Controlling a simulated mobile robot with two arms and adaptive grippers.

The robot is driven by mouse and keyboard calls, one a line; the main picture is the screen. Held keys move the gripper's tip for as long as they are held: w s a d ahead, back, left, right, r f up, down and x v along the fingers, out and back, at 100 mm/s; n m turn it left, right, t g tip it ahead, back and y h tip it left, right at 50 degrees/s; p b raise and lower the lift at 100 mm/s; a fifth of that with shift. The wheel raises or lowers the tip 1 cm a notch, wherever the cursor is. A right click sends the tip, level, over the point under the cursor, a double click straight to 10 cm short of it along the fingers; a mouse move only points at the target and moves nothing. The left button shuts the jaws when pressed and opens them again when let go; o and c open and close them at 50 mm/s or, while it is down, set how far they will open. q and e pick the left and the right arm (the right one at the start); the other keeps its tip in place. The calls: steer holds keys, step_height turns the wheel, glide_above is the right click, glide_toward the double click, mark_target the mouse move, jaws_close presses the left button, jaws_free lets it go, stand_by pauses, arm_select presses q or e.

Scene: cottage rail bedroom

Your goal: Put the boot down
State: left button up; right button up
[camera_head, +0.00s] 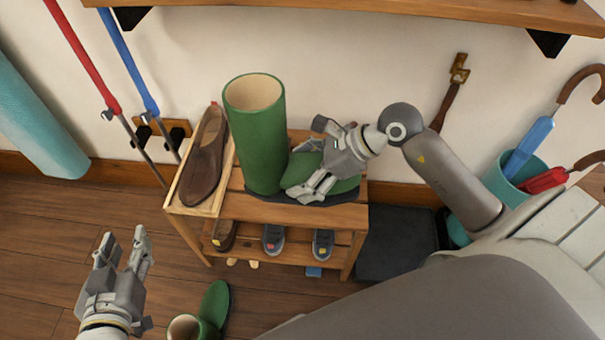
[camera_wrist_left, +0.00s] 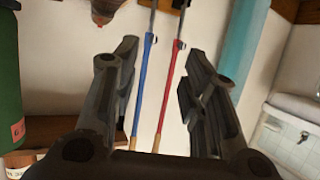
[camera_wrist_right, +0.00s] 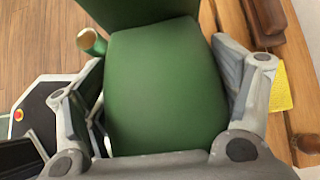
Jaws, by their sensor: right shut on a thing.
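A tall green boot (camera_head: 259,135) stands upright on the top of a wooden shoe rack (camera_head: 235,208), its toe pointing right. My right gripper (camera_head: 312,171) is shut on the boot's foot, with fingers on both sides of it. In the right wrist view the green foot (camera_wrist_right: 160,85) fills the space between the fingers. The dark sole appears to rest on the rack top, but the gripper hides part of the contact. My left gripper (camera_head: 125,252) is open and empty, low at the left. In the left wrist view its fingers (camera_wrist_left: 160,90) are spread apart.
A brown shoe (camera_head: 207,155) lies in a tray left of the boot. Several shoes (camera_head: 273,238) sit on the lower shelf. Another green boot (camera_head: 213,305) lies on the floor. Red (camera_head: 85,60) and blue (camera_head: 130,65) poles lean at left. A teal bin (camera_head: 510,180) stands right.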

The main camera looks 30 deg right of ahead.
steer(key=w+d+f, duration=0.1)
steer(key=w+f, duration=0.1)
steer(key=w+f+b, duration=0.1)
steer(key=w+d+f+b, duration=0.1)
steer(key=w+f, duration=0.1)
steer(key=shift+w+d+f, duration=0.3)
steer(key=shift+w+f, duration=0.05)
steer(key=shift+w+d+f+b, duration=0.2)
steer(key=shift+w+f+b, duration=0.15)
steer(key=shift+w+f, duration=0.15)
step_height(320, 180, down, 3)
steer(key=shift+r+b, duration=0.1)
steer(key=shift+b, duration=0.45)
arm_select(q)
step_height(320, 180, up, 17)
steer(key=s+d+t+h, duration=0.1)
steer(key=d+t+h, duration=0.1)
steer(key=t, duration=0.9)
steer(key=shift+r+h, duration=0.15)
steer(key=shift+h, duration=0.75)
steer(key=shift+s+r, duration=0.15)
steer(key=shift+s, duration=0.1)
arm_select(e)
steer(key=shift+f, duration=0.25)
steer(key=o, duration=1.5)
steer(key=shift+s, duration=0.1)
arm_select(q)
steer(key=shift+s+r, duration=0.1)
arm_select(e)
steer(key=shift+o, duration=0.5)
